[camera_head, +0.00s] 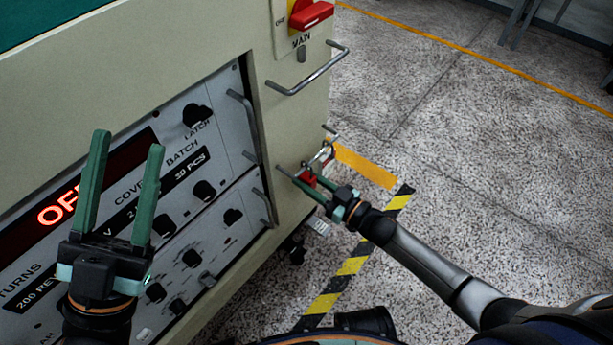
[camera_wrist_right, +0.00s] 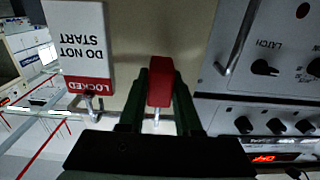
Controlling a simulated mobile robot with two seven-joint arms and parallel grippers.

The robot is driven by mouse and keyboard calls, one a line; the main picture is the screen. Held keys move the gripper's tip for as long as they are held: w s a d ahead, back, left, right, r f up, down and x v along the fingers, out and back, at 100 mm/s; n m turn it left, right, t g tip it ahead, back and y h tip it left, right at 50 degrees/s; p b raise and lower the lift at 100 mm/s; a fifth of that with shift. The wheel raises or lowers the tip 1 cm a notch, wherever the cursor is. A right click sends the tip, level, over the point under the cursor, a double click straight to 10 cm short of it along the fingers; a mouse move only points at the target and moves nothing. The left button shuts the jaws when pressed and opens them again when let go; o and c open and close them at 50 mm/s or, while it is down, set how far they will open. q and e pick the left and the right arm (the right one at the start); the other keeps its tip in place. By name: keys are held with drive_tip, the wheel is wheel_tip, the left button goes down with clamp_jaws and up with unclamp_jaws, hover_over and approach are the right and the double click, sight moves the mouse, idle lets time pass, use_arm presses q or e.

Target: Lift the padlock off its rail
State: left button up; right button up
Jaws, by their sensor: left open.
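The red padlock (camera_head: 308,179) is at the lower corner of the machine's side panel in the head view. In the right wrist view the padlock (camera_wrist_right: 161,82) stands between the two dark green fingers of my right gripper (camera_wrist_right: 160,98). Both fingers appear to touch its sides, so the gripper is shut on it. A bit of metal shackle shows below the red body. In the head view my right gripper (camera_head: 306,184) partly covers the padlock, and the rail's contact with the shackle is unclear. My left gripper (camera_head: 127,145) is open and empty in front of the control panel.
A white and red "LOCKED DO NOT START" tag (camera_wrist_right: 76,45) hangs beside the padlock. A metal handle (camera_head: 308,78) and a red main switch (camera_head: 311,16) are above. Control knobs (camera_head: 196,115) cover the front panel. The floor at right is clear.

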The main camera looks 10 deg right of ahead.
sight(313, 177)
clamp_jaws()
drive_tip(key=shift+r, duration=0.25)
drive_tip(key=shift+r+p, duration=0.95)
drive_tip(key=shift+p, duration=0.25)
drive_tip(key=shift+p+v, duration=0.5)
drive_tip(key=shift+v, duration=0.65)
drive_tip(key=shift+p+v, duration=0.85)
drive_tip(key=shift+v, duration=1.55)
